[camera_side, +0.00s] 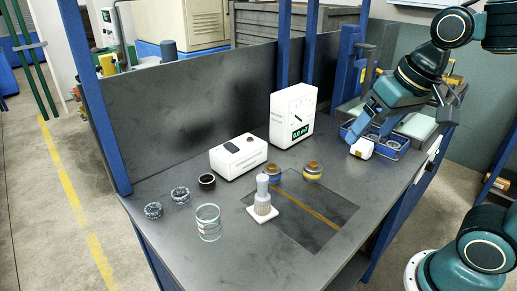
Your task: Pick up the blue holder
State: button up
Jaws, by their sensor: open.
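A small round holder with a blue band and a brown top, which I take as the blue holder (273,173), stands upright on the grey bench. It is behind the white-based post and left of a similar holder with a yellow band (312,171). My gripper (370,131) is open at the right, over the front left of a blue tray, well apart from the blue holder. A small white block (362,148) shows just below it; I cannot tell whether they touch.
A blue tray (404,152) with rings stands at the right. A white gauge (292,117) and a white box (238,156) stand behind the holders. A grey post (263,199), a glass beaker (208,223), a black ring (207,182) and two speckled rings (180,195) are further left. The front right of the bench is clear.

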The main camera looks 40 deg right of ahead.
jog(key=w+m+g, duration=0.1)
jog(key=w+m, duration=0.2)
jog(key=w, duration=0.4)
jog(key=m+g, duration=0.4)
jog(key=m, duration=0.7)
send_over(272, 166)
notch_tip(272, 166, down, 12)
jog(key=shift+d+f, duration=0.1)
jog(key=shift+f, duration=0.05)
jog(key=shift+f, duration=0.1)
jog(key=shift+f, duration=4.2)
jog(key=shift+f, duration=2.6)
